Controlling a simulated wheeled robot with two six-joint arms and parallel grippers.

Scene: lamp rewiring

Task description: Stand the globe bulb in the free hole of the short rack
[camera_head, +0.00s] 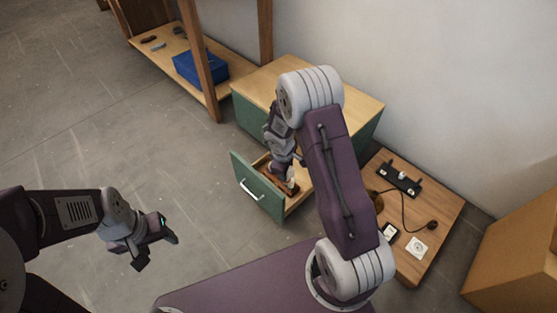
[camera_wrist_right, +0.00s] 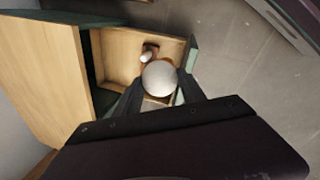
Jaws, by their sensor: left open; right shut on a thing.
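The globe bulb (camera_wrist_right: 159,78) is a round white ball in the right wrist view. My right gripper (camera_wrist_right: 157,97) is shut on it, with one dark finger on each side, above the open drawer (camera_wrist_right: 113,50). Behind the globe, a smaller white bulb (camera_wrist_right: 147,55) stands in a brown rack (camera_wrist_right: 151,46), mostly hidden by the globe, so its free hole does not show. In the head view my right gripper (camera_head: 284,163) reaches down into the drawer (camera_head: 262,195), by a brown rack (camera_head: 267,174). My left gripper (camera_head: 155,252) is open and empty, above the floor.
The green cabinet (camera_head: 362,133) has a wooden top, and its drawer walls stand close around my right gripper. A low wooden table (camera_head: 435,195) at right holds a black strip, a cord and small parts. A blue box (camera_head: 203,68) sits on a shelf. The floor at left is clear.

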